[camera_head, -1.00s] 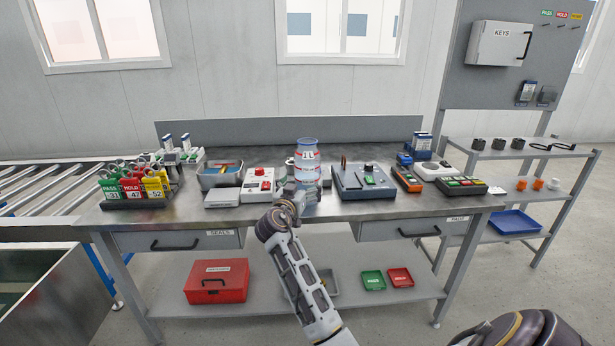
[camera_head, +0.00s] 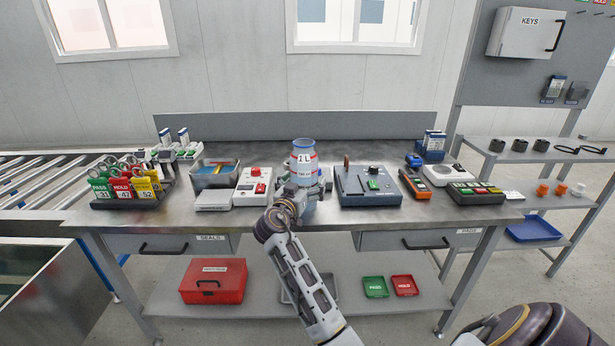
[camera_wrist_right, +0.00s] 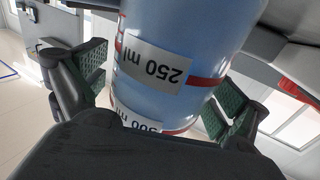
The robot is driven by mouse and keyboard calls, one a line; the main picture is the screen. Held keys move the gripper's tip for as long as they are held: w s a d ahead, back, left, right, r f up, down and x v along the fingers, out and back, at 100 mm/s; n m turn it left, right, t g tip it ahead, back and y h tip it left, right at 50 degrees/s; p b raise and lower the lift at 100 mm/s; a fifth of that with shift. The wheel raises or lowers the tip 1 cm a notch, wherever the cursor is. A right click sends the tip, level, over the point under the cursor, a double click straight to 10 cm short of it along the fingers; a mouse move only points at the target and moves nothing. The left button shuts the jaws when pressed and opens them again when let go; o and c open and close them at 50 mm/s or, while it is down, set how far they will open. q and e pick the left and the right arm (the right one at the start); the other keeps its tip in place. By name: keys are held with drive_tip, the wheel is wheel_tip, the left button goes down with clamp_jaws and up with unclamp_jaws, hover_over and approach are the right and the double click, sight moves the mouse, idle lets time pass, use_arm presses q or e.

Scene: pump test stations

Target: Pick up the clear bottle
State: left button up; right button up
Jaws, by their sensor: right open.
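The clear bottle (camera_head: 303,153) stands upright near the middle of the steel workbench (camera_head: 255,221). It looks bluish, with red bands and white volume labels. My right gripper (camera_head: 299,191) is at the bottle's lower front and hides part of it. In the right wrist view, the bottle (camera_wrist_right: 190,45) fills the space between the green-padded fingers of the open right gripper (camera_wrist_right: 158,95). A "250 ml" label faces this camera. I cannot tell whether a pad touches the bottle. My left gripper is not in view.
A white device with a red button (camera_head: 254,188) stands left of the bottle, and a dark blue-grey tester (camera_head: 367,187) stands close on its right. Tagged padlocks (camera_head: 124,187) are at the bench's left end. A red box (camera_head: 213,281) sits on the lower shelf.

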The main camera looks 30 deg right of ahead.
drive_tip(key=shift+a+r, duration=0.1)
idle(0.4)
drive_tip(key=shift+c, duration=1)
drive_tip(key=c, duration=1.4)
drive_tip(key=shift+r, duration=0.2)
